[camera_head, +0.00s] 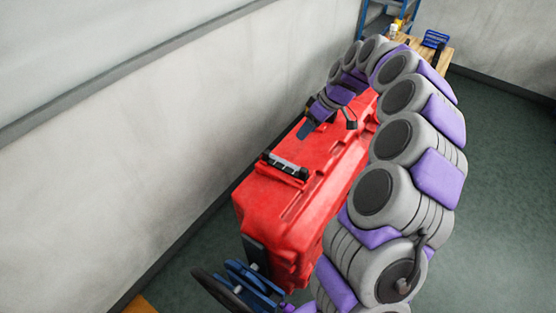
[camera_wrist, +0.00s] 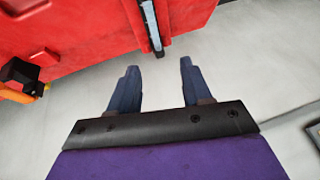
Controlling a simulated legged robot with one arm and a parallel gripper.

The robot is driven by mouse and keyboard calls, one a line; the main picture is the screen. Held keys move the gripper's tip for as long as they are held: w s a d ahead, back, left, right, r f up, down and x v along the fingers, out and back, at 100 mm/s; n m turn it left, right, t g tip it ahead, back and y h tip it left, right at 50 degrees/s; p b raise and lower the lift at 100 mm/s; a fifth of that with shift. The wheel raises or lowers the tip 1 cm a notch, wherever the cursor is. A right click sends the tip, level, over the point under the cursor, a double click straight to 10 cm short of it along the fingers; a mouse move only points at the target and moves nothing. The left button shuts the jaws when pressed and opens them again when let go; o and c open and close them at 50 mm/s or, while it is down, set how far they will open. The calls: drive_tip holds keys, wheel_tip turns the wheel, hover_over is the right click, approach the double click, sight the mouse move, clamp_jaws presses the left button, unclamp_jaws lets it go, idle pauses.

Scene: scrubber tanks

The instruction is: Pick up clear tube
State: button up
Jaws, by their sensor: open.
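A pale, clear-looking tube (camera_head: 285,164) with black ends lies on top of the red tank near its front end. In the wrist view, a narrow pale strip with dark edges (camera_wrist: 152,26) against the red tank looks like the same tube, cut off by the top edge. My gripper (camera_head: 307,128) is above the red tank, beyond the tube in the head view. In the wrist view my gripper (camera_wrist: 157,72) has its two blue fingers apart with nothing between them. The strip is just ahead of the gap between the fingertips, not touching them.
The red tank (camera_head: 262,212) stands beside a pale wall (camera_head: 120,150). An orange and black part (camera_wrist: 22,80) is at the left in the wrist view. A wooden table (camera_head: 437,60) with a blue basket stands at the back. Green floor at the right is clear.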

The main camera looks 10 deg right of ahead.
drive_tip(key=d, duration=0.2)
drive_tip(key=b, duration=0.1)
hover_over(286, 161)
drive_tip(key=d, duration=0.2)
drive_tip(key=f, duration=1)
drive_tip(key=shift+s+a+f, duration=0.15)
drive_tip(key=shift+s+f, duration=0.1)
drive_tip(key=shift+f, duration=0.15)
drive_tip(key=shift+w+d+f+b, duration=0.1)
drive_tip(key=shift+d+f+b, duration=0.25)
drive_tip(key=shift+f, duration=0.35)
drive_tip(key=x, duration=0.4)
drive_tip(key=shift+a+f+b, duration=0.2)
drive_tip(key=shift+b, duration=0.1)
drive_tip(key=shift+a, duration=0.25)
drive_tip(key=shift+d, duration=0.45)
drive_tip(key=c, duration=0.5)
drive_tip(key=shift+a+r, duration=0.1)
drive_tip(key=shift+a, duration=0.05)
clamp_jaws()
